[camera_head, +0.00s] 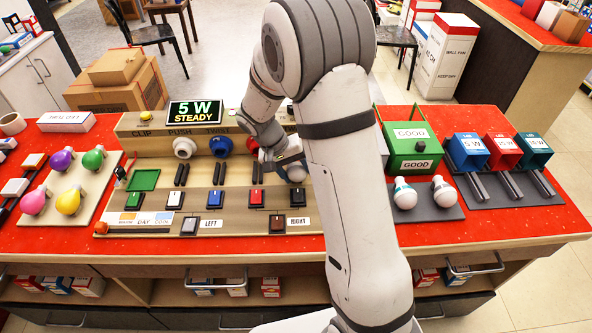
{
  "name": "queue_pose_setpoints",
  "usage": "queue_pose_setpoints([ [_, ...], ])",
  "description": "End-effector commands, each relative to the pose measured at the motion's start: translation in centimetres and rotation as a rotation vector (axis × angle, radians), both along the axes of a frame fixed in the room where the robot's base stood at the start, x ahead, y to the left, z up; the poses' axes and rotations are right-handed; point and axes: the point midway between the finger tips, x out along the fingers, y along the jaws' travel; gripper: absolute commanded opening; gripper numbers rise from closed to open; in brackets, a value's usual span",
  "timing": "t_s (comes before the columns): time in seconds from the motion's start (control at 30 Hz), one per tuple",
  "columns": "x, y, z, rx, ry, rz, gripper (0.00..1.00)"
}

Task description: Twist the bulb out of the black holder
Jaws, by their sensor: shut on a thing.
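My gripper (289,160) is at the right part of the beige test panel (150,146), pointing down and to the right. It is shut on a pale round bulb (297,174), whose lower part shows just below the fingers. The black holder is not visible; my gripper and arm cover that end of the holder row. I cannot tell whether the bulb still touches a holder.
White (184,147), blue (221,146) and red (252,147) holders stand left of my gripper. A lit sign (195,111) reads "5 W STEADY". Two bulbs rest on a dark mat (424,211) by a green "GOOD" box (411,151). Coloured bulbs stand on the left board (94,205).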

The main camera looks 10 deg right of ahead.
Motion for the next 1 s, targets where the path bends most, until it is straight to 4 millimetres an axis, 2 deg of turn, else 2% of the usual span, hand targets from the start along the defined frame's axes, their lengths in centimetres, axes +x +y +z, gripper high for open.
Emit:
queue_pose_setpoints([
  [0.27, 0.0, 0.0, 0.9, 0.001, 0.001, 0.0, 0.3],
  [1.0, 0.0, 0.0, 7.0, 0.0, 0.0, 0.0, 0.3],
])
